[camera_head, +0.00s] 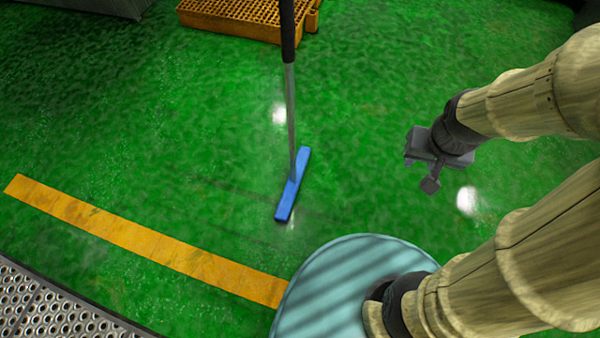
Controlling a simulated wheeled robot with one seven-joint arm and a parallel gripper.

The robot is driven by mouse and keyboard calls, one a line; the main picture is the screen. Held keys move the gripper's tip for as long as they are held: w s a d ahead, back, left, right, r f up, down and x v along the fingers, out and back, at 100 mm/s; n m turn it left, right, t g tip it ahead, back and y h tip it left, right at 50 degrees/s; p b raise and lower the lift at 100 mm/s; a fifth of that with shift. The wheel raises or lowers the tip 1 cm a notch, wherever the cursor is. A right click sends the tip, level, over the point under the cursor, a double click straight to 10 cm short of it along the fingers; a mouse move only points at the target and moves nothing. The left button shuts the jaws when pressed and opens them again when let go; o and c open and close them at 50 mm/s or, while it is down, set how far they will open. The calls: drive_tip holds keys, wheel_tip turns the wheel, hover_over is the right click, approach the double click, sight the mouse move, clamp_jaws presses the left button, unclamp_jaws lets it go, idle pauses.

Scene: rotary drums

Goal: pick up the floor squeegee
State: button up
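The floor squeegee (291,110) stands near the middle of the view, with its long handle rising out of the top edge. The handle is grey metal below and has a dark grip above. Its narrow blue head (293,186) rests on the green floor. The top end of the handle is out of view. My gripper (430,180) is dark grey and hangs to the right of the squeegee, clearly apart from it. I see nothing held in it. The angle does not show whether its fingers are open or shut.
A yellow grated platform (235,17) lies at the top, behind the handle. A yellow floor stripe (145,240) runs across the lower left. A perforated metal plate (50,310) fills the bottom left corner. The green floor between my gripper and the squeegee is clear.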

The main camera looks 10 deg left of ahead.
drive_tip(key=o, duration=0.4)
drive_tip(key=shift+w+a, duration=0.1)
drive_tip(key=shift+c, duration=0.2)
drive_tip(key=w+a+r+t+p, duration=0.1)
drive_tip(key=w+a+t+p, duration=0.15)
drive_tip(key=a, duration=0.35)
drive_tip(key=w+a+m+t+p, duration=0.1)
drive_tip(key=w+a+p, duration=0.3)
drive_tip(key=a, duration=0.2)
drive_tip(key=w+a+r+t+p, duration=0.1)
drive_tip(key=w+a+t+p, duration=0.1)
drive_tip(key=w+a+p, duration=0.3)
drive_tip(key=s+a+r+n+t+y+p, duration=0.2)
drive_tip(key=s+a+r+t+p, duration=0.5)
drive_tip(key=a, duration=0.6)
wheel_tip(320, 180, up, 3)
drive_tip(key=s+t, duration=0.2)
drive_tip(key=shift+s+a+f+n+t+y, duration=0.2)
drive_tip(key=shift+n+t+y, duration=0.1)
drive_tip(key=shift+t, duration=0.05)
